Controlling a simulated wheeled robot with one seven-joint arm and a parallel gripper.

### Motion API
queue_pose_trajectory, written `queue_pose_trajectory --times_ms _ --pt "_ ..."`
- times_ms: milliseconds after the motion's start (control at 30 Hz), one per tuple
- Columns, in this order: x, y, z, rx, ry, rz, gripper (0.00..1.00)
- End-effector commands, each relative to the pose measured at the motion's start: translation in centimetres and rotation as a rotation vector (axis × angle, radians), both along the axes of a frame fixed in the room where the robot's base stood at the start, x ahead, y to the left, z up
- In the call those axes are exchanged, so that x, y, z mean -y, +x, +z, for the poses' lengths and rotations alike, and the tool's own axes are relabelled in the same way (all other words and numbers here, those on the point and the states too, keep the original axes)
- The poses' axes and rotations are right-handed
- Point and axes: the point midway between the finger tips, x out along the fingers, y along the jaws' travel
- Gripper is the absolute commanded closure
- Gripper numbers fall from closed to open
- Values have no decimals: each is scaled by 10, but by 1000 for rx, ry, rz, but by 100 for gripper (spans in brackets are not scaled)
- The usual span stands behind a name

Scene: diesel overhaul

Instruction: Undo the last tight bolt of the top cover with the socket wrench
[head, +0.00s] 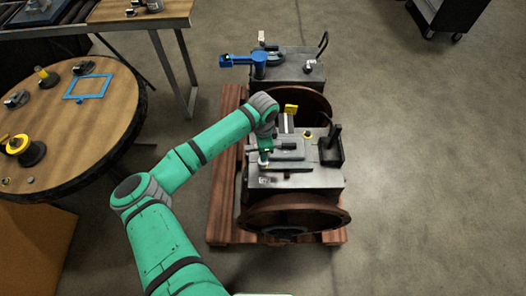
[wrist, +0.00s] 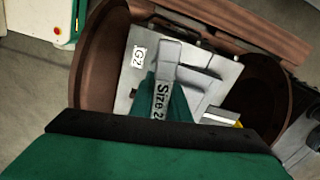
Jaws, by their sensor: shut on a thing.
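My green arm reaches over the near grey engine (head: 315,180). My gripper (head: 265,157) is low over the left part of its top. In the wrist view my gripper (wrist: 163,108) is shut on a grey tool marked "Size 2", which I take to be the socket wrench (wrist: 164,60). The wrench lies over the grey engine top, which bears a white "G2" label. The top cover (head: 290,154) seems to be the grey raised part beside my gripper. The bolts, and whether the socket sits on one, cannot be made out.
A black upright part (head: 331,146) and a yellow piece (head: 291,109) stand near the cover. A second engine (head: 287,66) with a blue tool (head: 250,60) is behind, on the same wooden pallet (head: 222,205). A round table (head: 110,110) is left. Floor on the right is clear.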

Motion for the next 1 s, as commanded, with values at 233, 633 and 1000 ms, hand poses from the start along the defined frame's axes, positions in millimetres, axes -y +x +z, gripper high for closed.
queue_pose_trajectory --times_ms 233,633,1000 --pt "1 0 0 0 -1 300 100" --pt "0 0 1 0 -2 634 100" --pt "0 1 6 2 -2 632 100"
